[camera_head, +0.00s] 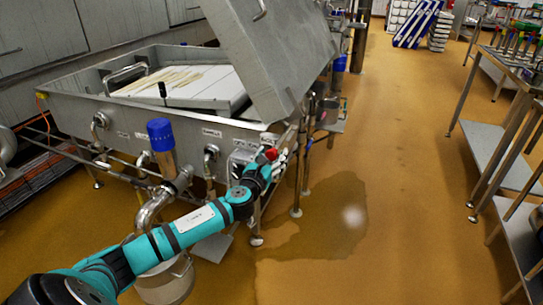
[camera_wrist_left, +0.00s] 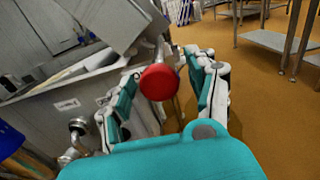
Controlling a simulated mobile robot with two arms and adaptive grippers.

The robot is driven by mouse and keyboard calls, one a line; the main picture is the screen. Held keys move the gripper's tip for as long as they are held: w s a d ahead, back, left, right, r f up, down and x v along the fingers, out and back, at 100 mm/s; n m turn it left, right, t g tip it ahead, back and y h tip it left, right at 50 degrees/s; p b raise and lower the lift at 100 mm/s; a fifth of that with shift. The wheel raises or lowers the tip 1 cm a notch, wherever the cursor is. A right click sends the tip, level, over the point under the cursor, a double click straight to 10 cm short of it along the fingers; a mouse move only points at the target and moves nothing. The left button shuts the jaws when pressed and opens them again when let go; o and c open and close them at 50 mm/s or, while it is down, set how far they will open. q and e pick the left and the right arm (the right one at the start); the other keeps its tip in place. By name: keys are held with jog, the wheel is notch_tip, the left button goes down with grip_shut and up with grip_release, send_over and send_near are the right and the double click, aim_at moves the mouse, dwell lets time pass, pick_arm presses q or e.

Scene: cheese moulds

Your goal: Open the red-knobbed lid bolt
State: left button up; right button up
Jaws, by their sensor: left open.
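The red knob (camera_wrist_left: 159,82) of the lid bolt shows large in the left wrist view, between the fingers of my left gripper (camera_wrist_left: 165,92). In the head view the knob (camera_head: 271,153) is a small red spot at the front right corner of the steel vat (camera_head: 130,121). My left gripper (camera_head: 277,162) is open there, with its fingers beside the knob; I cannot tell whether they touch it. The hinged steel lid (camera_head: 275,50) stands tilted up above that corner. The bolt's shaft is mostly hidden. My right gripper is not in view.
A blue-capped pipe fitting (camera_head: 161,135) and valves stick out of the vat's front wall. A steel pot (camera_head: 166,283) stands on the floor below my left arm. Steel tables (camera_head: 500,150) stand at the right. The brown floor between is clear, with a wet patch.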

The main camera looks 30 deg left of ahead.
pick_arm(q)
jog(key=v, duration=1.2)
dwell(0.3)
